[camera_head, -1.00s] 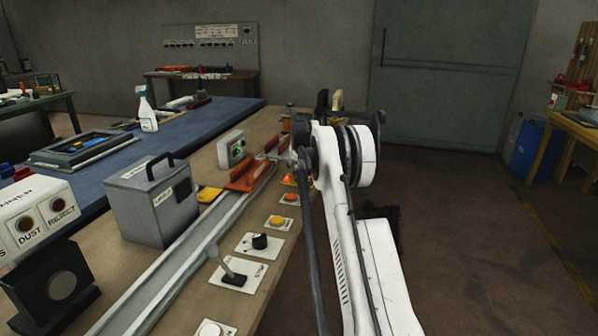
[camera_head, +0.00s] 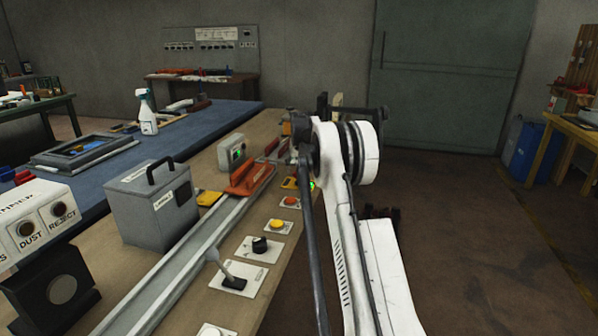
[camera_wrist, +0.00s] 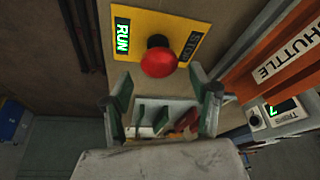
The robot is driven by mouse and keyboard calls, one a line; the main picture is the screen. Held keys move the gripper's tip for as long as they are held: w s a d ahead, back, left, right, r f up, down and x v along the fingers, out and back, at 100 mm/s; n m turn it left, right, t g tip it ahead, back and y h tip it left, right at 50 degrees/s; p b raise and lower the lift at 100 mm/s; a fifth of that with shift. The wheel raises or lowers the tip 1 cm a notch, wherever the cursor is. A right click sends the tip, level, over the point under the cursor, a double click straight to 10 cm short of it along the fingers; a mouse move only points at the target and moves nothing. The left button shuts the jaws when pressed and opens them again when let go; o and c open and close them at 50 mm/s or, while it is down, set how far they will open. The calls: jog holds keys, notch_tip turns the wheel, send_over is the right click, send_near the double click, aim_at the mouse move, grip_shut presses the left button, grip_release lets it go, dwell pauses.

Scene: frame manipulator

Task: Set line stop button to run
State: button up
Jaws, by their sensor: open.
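The line stop button (camera_wrist: 158,60) is a red mushroom knob on a yellow plate (camera_wrist: 180,20) marked STOP. A lit green RUN sign (camera_wrist: 122,36) shows on the plate's left part in the wrist view. In the head view, part of the yellow plate (camera_head: 289,183) and a green glow (camera_head: 312,186) show beside my arm. My gripper (camera_wrist: 162,85) is open, with its two green-padded fingers at either side just below the knob in the wrist view. Nothing is held. I cannot tell whether a finger touches the knob. My arm hides the gripper in the head view.
An orange shuttle (camera_head: 249,179) sits on the metal rail (camera_head: 165,270) beside the button row. A small counter box (camera_head: 231,152) with a green display stands behind. An orange button (camera_head: 290,202), yellow button (camera_head: 277,225) and black knob (camera_head: 260,244) lie nearer along the bench.

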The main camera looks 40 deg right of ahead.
jog(key=v, duration=1)
jog(key=shift+s+r, duration=0.1)
jog(key=shift+a, duration=0.1)
